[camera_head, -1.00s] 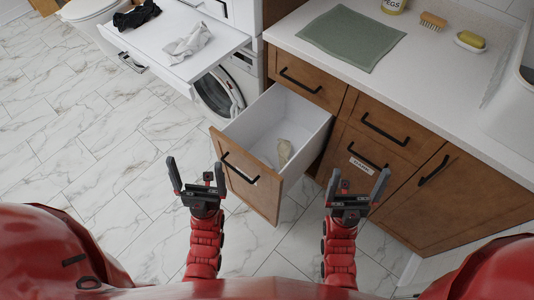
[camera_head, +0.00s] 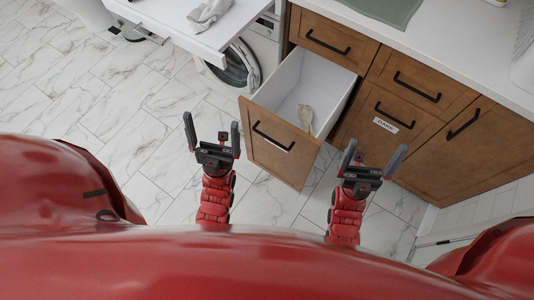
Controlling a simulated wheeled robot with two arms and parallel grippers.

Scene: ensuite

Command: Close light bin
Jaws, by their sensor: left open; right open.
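The open bin drawer (camera_head: 268,157) is pulled out from the wooden cabinet, with a brown front, a black bar handle (camera_head: 272,138) and a white interior. A pale beige item (camera_head: 306,117) lies inside it. No label shows on its front from here. My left gripper (camera_head: 212,122) is open and empty, to the left of the drawer front and apart from it. My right gripper (camera_head: 375,148) is open and empty, to the right of the drawer, in front of the closed bin front (camera_head: 388,118) with a white label that seems to read "DARK".
A white pull-out shelf (camera_head: 190,28) with a grey cloth (camera_head: 208,14) juts out at upper left, above the washing machine (camera_head: 238,68). A white counter (camera_head: 440,40) with a green mat (camera_head: 386,8) tops the cabinet. The marble floor (camera_head: 130,130) at left is clear.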

